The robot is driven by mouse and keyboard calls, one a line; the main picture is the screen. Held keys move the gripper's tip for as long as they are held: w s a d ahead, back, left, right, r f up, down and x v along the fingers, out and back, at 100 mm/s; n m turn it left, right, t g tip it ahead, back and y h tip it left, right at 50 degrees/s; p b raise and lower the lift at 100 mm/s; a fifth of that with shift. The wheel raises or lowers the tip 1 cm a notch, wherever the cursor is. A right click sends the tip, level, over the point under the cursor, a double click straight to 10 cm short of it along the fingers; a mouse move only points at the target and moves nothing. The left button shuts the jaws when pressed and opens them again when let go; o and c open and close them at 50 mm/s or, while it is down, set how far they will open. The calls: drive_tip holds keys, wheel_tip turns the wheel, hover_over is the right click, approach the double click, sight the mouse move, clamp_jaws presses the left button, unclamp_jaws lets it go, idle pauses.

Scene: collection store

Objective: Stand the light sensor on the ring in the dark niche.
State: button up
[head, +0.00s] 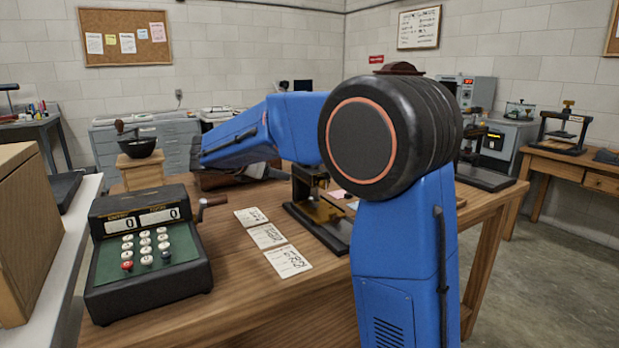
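The light sensor, the ring and the dark niche cannot be made out in the head view. My blue arm fills the middle and right and hides part of the table. Its forearm reaches left and away over the back of the wooden table (225,303). My gripper cannot be seen; it may be behind the forearm. A dark, low shape (212,181) shows under the forearm at the table's back edge, too covered to name.
A black and green adding machine (150,250) with a side crank stands front left. A coffee grinder (138,147) is behind it. Several written cards (267,236) lie mid-table, beside a dark metal device (312,212). A wooden box (28,235) stands at far left.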

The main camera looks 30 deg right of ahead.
drive_tip(key=shift+w+d+r+h, duration=0.15)
drive_tip(key=shift+d+h, duration=0.35)
drive_tip(key=shift+d, duration=0.35)
drive_tip(key=x, duration=1.1)
drive_tip(key=shift+w+d, duration=0.15)
drive_tip(key=shift+d, duration=0.1)
drive_tip(key=shift+s+x, duration=0.2)
drive_tip(key=shift+x, duration=2.5)
drive_tip(key=c, duration=1.2)
drive_tip(key=shift+c, duration=0.2)
